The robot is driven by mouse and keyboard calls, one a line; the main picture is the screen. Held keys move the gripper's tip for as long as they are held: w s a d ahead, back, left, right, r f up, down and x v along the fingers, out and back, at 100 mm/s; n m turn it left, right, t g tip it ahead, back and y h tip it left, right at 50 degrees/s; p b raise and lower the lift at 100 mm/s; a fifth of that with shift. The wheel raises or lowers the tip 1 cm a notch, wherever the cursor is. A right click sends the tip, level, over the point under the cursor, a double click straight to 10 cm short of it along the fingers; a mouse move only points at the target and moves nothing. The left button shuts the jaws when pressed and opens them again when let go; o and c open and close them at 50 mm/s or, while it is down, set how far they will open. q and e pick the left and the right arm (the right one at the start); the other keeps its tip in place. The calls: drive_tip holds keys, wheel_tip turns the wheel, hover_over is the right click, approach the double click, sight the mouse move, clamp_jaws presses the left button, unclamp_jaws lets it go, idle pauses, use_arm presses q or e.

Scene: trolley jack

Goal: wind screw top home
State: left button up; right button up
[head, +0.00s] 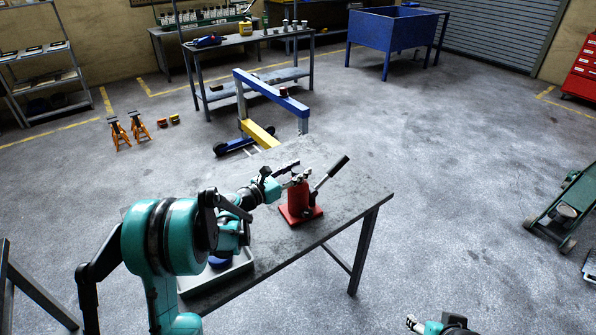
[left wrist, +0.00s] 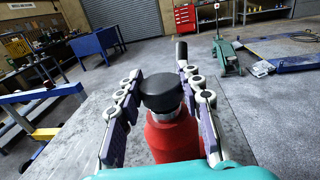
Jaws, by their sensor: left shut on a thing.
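A red bottle jack (head: 297,209) stands upright on the grey workbench (head: 350,197), its handle with a black grip (head: 338,166) slanting up to the right. In the left wrist view its red body (left wrist: 172,140) is topped by a dark round screw top (left wrist: 162,92) above a silver neck. My left gripper (head: 293,177) is at the top of the jack, with one finger on each side of the screw top, shut on it. The exact contact is hard to see. My right gripper (head: 414,324) shows only partly at the bottom edge, apart from the bench.
A grey tray (head: 241,270) with a blue thing in it sits on the bench, partly behind my left arm. A blue and yellow frame (head: 272,95) stands behind the bench. A green trolley jack (head: 565,210) is at the right.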

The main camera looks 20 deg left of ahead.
use_arm(q)
drive_tip(key=shift+m+g+h, duration=0.8)
drive_tip(key=shift+m+h, duration=0.1)
drive_tip(key=shift+h, duration=0.2)
drive_tip(key=shift+m+g+h, duration=0.3)
drive_tip(key=shift+h, duration=0.1)
drive_tip(key=shift+d+r, duration=0.1)
drive_tip(key=o, duration=1.2)
drive_tip(key=shift+s, duration=0.1)
drive_tip(key=shift+c, duration=0.2)
drive_tip(key=v, duration=1.2)
